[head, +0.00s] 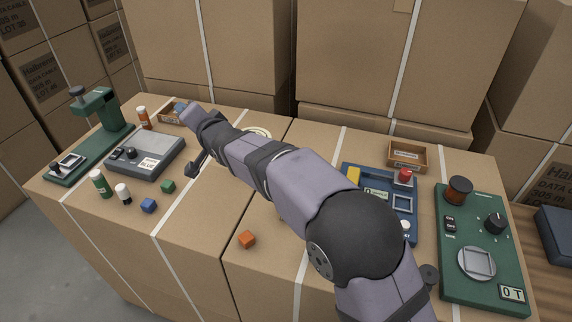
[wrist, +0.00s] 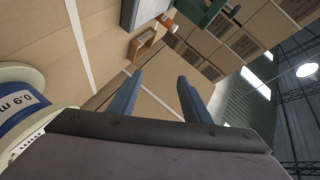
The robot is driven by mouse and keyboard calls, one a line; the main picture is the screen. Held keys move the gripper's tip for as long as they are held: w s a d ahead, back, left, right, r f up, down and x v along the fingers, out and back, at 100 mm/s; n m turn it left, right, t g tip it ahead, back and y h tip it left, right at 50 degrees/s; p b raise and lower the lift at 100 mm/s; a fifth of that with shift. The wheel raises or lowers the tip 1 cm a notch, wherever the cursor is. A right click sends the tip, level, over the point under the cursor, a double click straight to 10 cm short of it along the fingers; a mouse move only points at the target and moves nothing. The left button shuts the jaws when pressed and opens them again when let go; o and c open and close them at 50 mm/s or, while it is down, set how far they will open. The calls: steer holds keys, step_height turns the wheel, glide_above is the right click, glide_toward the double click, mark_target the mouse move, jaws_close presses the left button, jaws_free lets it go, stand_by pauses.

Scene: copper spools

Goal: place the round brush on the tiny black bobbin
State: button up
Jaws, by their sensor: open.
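I cannot make out the round brush in either view; my arm hides the middle of the boxes. A small dark round piece (head: 428,274) stands beside the green panel at the lower right, partly against my arm; I cannot tell if it is the black bobbin. My gripper (head: 181,107) is at the far left back, close to a small cardboard tray (head: 168,117). In the wrist view its blue fingers (wrist: 157,97) are apart with nothing between them, and the tray (wrist: 145,42) lies beyond them.
A white-flanged spool of blue wire (wrist: 22,105) is left of my gripper. A grey device (head: 146,155), a green press (head: 98,115), bottles and coloured cubes stand at left. A blue board (head: 378,185), another tray (head: 407,155) and a green panel (head: 470,290) are at right.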

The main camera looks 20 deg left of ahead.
steer(key=w+d+f+g+h+p, duration=0.15)
steer(key=w+d+h+p, duration=0.25)
steer(key=w+d, duration=0.4)
steer(key=w+d+f+h+p, duration=0.2)
steer(key=w+d+h+p, duration=0.3)
steer(key=d, duration=0.5)
steer(key=s+d+g+h+p, duration=0.35)
steer(key=d+g+p, duration=0.25)
steer(key=d+p, duration=0.45)
steer(key=shift+n+g+y, duration=0.45)
steer(key=shift+n+g, duration=0.05)
steer(key=shift+g, duration=0.25)
steer(key=s+a, duration=0.1)
steer(key=s, duration=0.1)
steer(key=s+a, duration=0.1)
steer(key=s, duration=0.1)
steer(key=s+a, duration=0.2)
steer(key=shift+s+a+f, duration=0.1)
steer(key=shift+s+a, duration=0.1)
steer(key=shift+a, duration=0.1)
steer(key=shift+s+a+f+p, duration=0.1)
steer(key=shift+f+p, duration=0.65)
steer(key=shift+f, duration=1.1)
steer(key=shift+s+f+p, duration=0.1)
steer(key=shift+f+p, duration=0.6)
steer(key=shift+f, duration=1.1)
steer(key=shift+c, duration=0.7)
